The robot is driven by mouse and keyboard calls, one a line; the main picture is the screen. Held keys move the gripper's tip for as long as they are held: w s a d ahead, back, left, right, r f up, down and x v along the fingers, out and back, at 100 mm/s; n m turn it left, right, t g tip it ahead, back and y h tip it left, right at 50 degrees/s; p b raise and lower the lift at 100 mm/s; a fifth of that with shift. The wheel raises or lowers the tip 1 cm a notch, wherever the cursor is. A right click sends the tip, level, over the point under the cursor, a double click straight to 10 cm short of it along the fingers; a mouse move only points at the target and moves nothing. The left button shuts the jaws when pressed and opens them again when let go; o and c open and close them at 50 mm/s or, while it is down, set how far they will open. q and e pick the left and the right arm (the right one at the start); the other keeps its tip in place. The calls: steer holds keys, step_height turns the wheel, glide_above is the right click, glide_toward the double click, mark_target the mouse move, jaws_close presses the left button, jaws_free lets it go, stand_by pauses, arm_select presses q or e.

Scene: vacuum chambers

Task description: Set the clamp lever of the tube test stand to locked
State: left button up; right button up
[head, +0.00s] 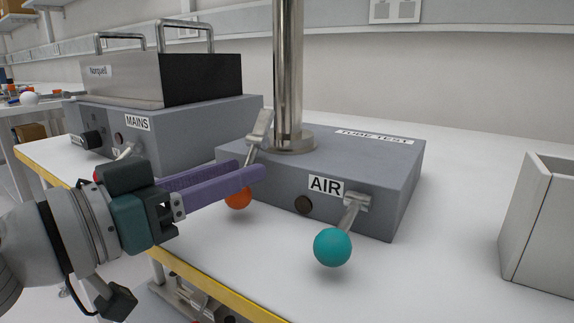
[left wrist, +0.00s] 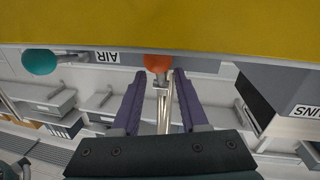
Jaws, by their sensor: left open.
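The tube test stand is a grey box (head: 385,175) labelled TUBE TEST, with a metal column (head: 288,75) on top. A metal lever (head: 259,128) at its left end slants down to an orange ball (head: 238,199). My left gripper (head: 255,172) has purple fingers and reaches in from the left, across the lever just above the ball. In the left wrist view the open fingers (left wrist: 159,76) lie on either side of the lever, with the orange ball (left wrist: 158,63) at the tips. Contact cannot be told. My right gripper is not in view.
A second lever with a teal ball (head: 332,247) hangs beside the AIR label (head: 325,186). A grey MAINS box (head: 190,130) stands to the left, and a grey open bin (head: 540,225) to the right. The bench has a yellow front edge (head: 205,288). White bench lies clear before the bin.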

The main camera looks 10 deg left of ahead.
arm_select(q)
steer(key=shift+w+d, duration=0.15)
steer(key=shift+c, duration=0.2)
jaws_close()
stand_by(1.2)
